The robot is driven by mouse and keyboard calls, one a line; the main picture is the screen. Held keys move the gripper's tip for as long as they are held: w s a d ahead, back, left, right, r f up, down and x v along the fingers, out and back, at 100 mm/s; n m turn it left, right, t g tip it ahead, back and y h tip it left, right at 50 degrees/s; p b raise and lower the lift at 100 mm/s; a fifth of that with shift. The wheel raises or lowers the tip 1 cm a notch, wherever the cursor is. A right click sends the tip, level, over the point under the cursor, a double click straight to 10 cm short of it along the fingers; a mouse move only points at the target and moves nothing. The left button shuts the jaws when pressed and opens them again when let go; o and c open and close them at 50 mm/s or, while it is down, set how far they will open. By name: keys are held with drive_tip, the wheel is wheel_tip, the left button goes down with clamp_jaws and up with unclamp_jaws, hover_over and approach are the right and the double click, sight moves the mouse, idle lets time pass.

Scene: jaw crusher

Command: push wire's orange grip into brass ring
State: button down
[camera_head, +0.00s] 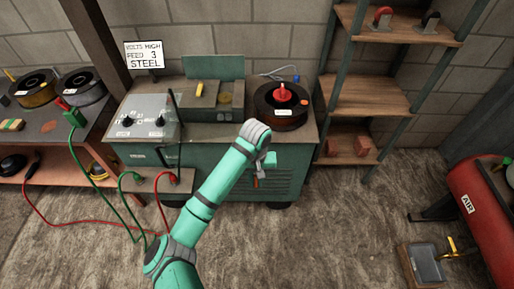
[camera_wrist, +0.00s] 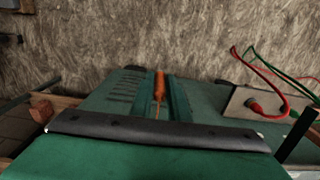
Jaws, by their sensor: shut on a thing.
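The orange grip (camera_wrist: 159,86) shows in the wrist view between the two fingers of my gripper (camera_wrist: 160,82), with a thin wire (camera_wrist: 156,112) running from it toward the palm. In the head view my gripper (camera_head: 262,172) is in front of the green machine, shut on the grip, whose orange end (camera_head: 256,183) shows just below the wrist. My arm and hand hide part of the machine front.
The green machine (camera_head: 140,152) carries a dark spool (camera_head: 276,120) with a red knob. Red and green cables plug into a low panel (camera_head: 160,182) at left. A shelf (camera_head: 365,95) and red air tank (camera_head: 485,200) stand right. The floor in front is mostly clear.

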drive_tip(key=s+f, duration=0.3)
drive_tip(key=f, duration=0.5)
drive_tip(key=s+f, duration=0.3)
drive_tip(key=f, duration=0.5)
drive_tip(key=shift+d+f, duration=0.35)
